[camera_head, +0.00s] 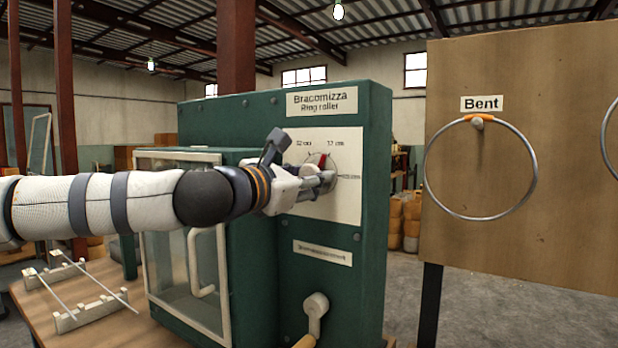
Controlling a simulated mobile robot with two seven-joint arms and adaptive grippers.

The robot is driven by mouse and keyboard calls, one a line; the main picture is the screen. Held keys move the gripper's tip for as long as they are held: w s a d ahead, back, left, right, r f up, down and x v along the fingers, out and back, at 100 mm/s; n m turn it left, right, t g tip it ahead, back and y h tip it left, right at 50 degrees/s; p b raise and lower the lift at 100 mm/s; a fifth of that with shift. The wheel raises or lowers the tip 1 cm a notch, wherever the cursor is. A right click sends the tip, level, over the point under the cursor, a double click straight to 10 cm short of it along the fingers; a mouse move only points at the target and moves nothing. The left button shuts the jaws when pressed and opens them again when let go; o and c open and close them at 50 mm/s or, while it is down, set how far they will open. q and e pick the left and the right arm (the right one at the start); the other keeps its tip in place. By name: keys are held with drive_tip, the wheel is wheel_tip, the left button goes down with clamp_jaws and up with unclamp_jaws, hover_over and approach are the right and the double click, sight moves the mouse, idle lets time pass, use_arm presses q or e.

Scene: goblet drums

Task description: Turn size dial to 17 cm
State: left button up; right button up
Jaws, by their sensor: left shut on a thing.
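The green ring roller (352,105) stands on a wooden table in the middle of the view. Its size dial (326,160) sits on a white plate (350,200) with labels that seem to read 12 cm at upper left, 17 cm at upper right and a third, hard to read, at right. A red mark on the dial's upper part points up, close to the 17 cm label. My left gripper (325,181) is shut on the dial's knob and hides most of it. My right gripper is not in view.
A glazed door with a white handle (196,285) is on the machine's front left. A crank (316,310) sits low on its face. A rack with rods (88,318) lies on the table (160,335). A board (540,90) labelled Bent holds a metal ring (535,165) at right.

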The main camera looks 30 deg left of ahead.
use_arm(q)
drive_tip(key=shift+m, duration=0.7)
drive_tip(key=o, duration=1.2)
drive_tip(key=s, duration=0.4)
drive_tip(key=s+a, duration=0.1)
drive_tip(key=s, duration=0.7)
drive_tip(key=shift+a, duration=0.3)
